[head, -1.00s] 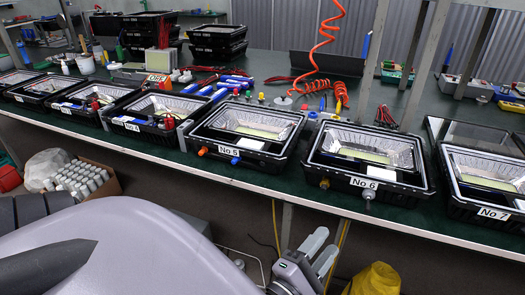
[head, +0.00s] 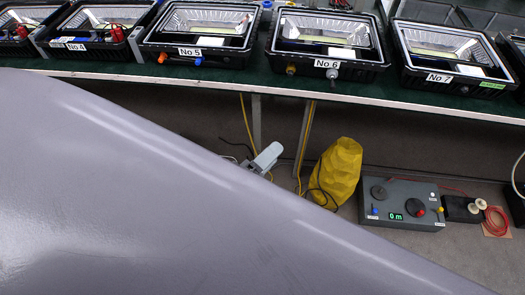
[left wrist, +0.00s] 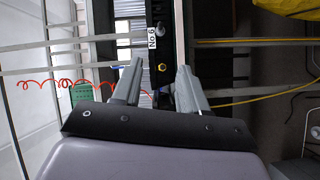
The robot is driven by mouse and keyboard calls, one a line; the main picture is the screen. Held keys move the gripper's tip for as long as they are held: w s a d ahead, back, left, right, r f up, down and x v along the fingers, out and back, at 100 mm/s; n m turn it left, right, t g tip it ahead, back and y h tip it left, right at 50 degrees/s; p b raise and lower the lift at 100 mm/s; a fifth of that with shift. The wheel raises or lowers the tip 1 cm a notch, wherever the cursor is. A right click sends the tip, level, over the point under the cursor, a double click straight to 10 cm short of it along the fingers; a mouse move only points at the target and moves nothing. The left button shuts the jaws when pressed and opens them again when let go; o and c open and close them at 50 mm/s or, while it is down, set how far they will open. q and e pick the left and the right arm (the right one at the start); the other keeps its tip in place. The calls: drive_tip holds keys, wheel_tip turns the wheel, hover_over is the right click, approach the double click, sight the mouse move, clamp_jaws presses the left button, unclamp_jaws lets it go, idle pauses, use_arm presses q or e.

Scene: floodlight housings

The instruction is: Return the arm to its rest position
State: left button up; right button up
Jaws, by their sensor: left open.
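My right gripper is not in view.
Housings No 5 (head: 200,62), No 6 (head: 325,75) and No 7 (head: 445,82) line the bench edge (head: 240,80). Below are a yellow bag-like object (head: 336,170), a grey control box (head: 402,205) reading "0 m", bench legs and yellow cables.

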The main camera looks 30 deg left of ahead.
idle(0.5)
use_arm(q)
drive_tip(key=s+a+f+m+g+p, duration=0.1)
drive_tip(key=s+a+f+m+g, duration=0.2)
drive_tip(key=s+f+m+g, duration=0.4)
wheel_tip(320, 180, down, 3)
drive_tip(key=s+m, duration=0.1)
drive_tip(key=m, duration=0.7)
drive_tip(key=shift+f+m+y+p, duration=0.2)
drive_tip(key=shift+m+y+p, duration=0.1)
drive_tip(key=shift+y, duration=0.1)
